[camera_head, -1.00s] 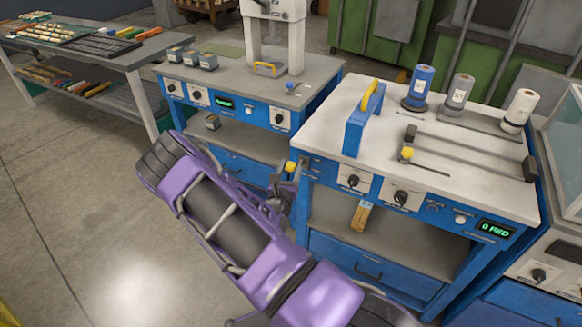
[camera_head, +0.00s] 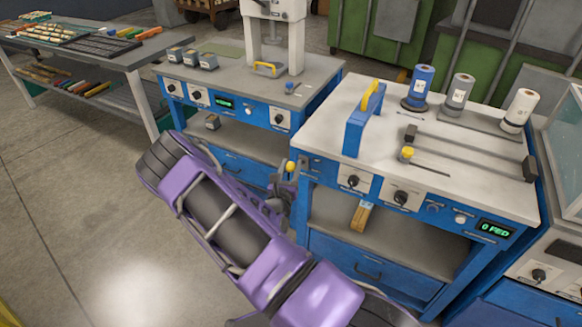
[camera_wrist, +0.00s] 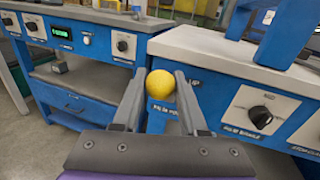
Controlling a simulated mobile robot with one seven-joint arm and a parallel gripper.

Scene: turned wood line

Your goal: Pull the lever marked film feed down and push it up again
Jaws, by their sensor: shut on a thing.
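The lever's yellow ball knob (camera_head: 290,166) is at the left front corner of the blue bench with the white top. In the wrist view the knob (camera_wrist: 161,84) sits between the tips of my gripper (camera_wrist: 158,92), with a finger on either side. My gripper (camera_head: 284,186) is shut on it. The lever's shaft is mostly hidden behind the knob and fingers. White lettering below the knob is partly covered, and I cannot read it fully. A green display (camera_head: 496,230) on the bench front seems to read 0 FED.
Dark rotary knobs (camera_head: 353,181) line the bench front right of the lever. A blue post with a yellow handle (camera_head: 364,120) and several film rolls stand on top. Another blue bench (camera_head: 240,110) stands close on the left. Open floor lies to the left.

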